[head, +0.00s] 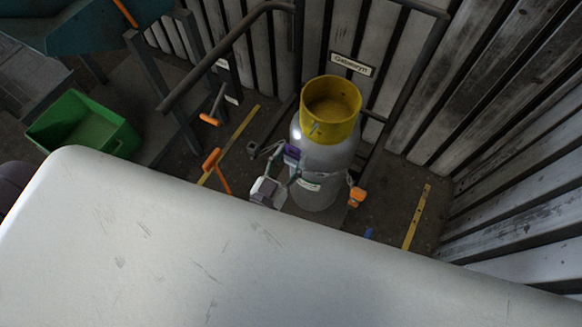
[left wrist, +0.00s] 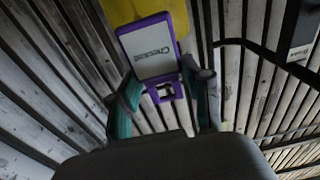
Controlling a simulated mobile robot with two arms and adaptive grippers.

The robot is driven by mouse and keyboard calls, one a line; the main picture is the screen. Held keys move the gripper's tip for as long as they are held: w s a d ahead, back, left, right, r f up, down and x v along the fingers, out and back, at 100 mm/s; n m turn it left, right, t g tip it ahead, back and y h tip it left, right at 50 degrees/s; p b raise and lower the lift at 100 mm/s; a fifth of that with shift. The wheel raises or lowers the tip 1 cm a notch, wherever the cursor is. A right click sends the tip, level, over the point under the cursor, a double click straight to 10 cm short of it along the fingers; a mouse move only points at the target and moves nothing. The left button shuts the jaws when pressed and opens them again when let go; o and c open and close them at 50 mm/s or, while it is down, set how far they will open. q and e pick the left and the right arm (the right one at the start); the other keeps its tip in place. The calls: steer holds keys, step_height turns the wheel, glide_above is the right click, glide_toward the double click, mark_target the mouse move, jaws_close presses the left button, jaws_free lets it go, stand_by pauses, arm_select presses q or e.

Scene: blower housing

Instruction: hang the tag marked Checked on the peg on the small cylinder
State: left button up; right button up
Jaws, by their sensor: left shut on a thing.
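My left gripper (head: 293,166) is shut on a purple-framed tag (head: 292,152), in front of the small grey cylinder (head: 340,160). In the left wrist view the tag (left wrist: 152,48) stands up beyond the fingers (left wrist: 165,95), with its white face and the word Checked showing. A slotted purple part lies between the fingertips. The cylinder has a yellow collar (head: 342,128) on top; a small pale peg-like piece (head: 316,128) shows on its front. The collar also shows behind the tag in the left wrist view (left wrist: 125,12). The tag appears apart from the peg. My right gripper is not in view.
A large white scratched surface (head: 200,250) fills the foreground. A grey rail (head: 225,48) and slatted walls (head: 490,70) enclose the cylinder. A green bin (head: 85,125) stands at the left. Orange-handled items (head: 211,160) and an orange part (head: 357,196) are near the cylinder.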

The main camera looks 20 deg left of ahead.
arm_select(q)
steer(key=shift+d+f, duration=0.15)
steer(key=shift+f, duration=0.35)
steer(key=shift+d+f, duration=0.15)
steer(key=shift+f, duration=0.35)
steer(key=shift+w+d+f, duration=0.1)
steer(key=shift+d+f, duration=0.05)
steer(key=shift+f, duration=0.1)
steer(key=b, duration=0.3)
glide_toward(316, 130)
steer(key=shift+w+r, duration=0.55)
steer(key=shift+w, duration=0.8)
steer(key=shift+w+d+f+b, duration=0.1)
steer(key=shift+w+d+b, duration=0.15)
steer(key=shift+w, duration=0.4)
steer(key=shift+w+d+b, duration=0.15)
steer(key=shift+w+b, duration=0.1)
steer(key=shift+w, duration=0.35)
steer(key=shift+w+d+f, duration=0.1)
steer(key=shift+w+f, duration=0.1)
steer(key=shift+w, duration=0.3)
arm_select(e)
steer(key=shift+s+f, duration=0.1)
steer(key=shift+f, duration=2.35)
arm_select(q)
steer(key=shift+w, duration=0.1)
steer(key=o, duration=1.2)
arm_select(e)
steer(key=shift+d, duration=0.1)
